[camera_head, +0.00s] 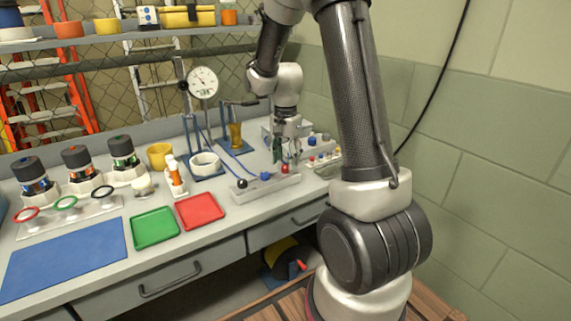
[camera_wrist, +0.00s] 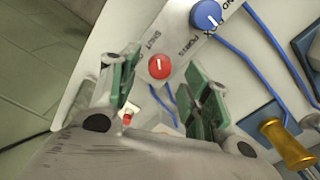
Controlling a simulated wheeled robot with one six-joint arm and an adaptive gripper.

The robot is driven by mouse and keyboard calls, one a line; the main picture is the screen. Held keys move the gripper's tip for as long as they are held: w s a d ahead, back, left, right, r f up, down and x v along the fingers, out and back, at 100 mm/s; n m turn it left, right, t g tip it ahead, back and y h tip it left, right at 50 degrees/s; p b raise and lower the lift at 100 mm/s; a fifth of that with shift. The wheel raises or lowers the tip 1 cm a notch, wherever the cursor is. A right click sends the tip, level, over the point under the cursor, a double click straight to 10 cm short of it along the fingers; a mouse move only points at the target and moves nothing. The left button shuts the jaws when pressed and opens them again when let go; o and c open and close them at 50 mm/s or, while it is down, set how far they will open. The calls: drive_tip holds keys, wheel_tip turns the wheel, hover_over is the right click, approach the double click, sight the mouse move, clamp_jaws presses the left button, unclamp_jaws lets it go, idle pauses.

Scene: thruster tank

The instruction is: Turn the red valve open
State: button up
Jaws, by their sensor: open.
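The red valve (camera_head: 285,169) is a small round knob at the right end of a pale manifold block (camera_head: 262,187) on the bench. In the wrist view the red valve (camera_wrist: 159,67) has a white pointer mark, with printed labels beside it, one reading SHUT. My gripper (camera_head: 287,154) points down just above the right end of the block. In the wrist view my gripper (camera_wrist: 160,88) is open, with green-padded fingers on either side of the valve's line. The knob appears beyond the fingertips, and no contact shows.
A blue knob (camera_head: 265,175) and a black knob (camera_head: 241,184) sit on the same block, left of the valve. Blue hoses run nearby. A rack of small parts (camera_head: 323,160) stands at right. Red tray (camera_head: 200,211) and green tray (camera_head: 155,227) lie left.

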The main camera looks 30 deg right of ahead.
drive_tip(key=shift+f, duration=1.1)
drive_tip(key=c, duration=1.1)
drive_tip(key=shift+o, duration=0.2)
drive_tip(key=shift+n, duration=0.5)
drive_tip(key=n, duration=0.3)
drive_tip(key=shift+n, duration=0.4)
drive_tip(key=n, duration=0.4)
drive_tip(key=shift+n, duration=0.3)
drive_tip(key=n, duration=0.8)
drive_tip(key=shift+n, duration=0.4)
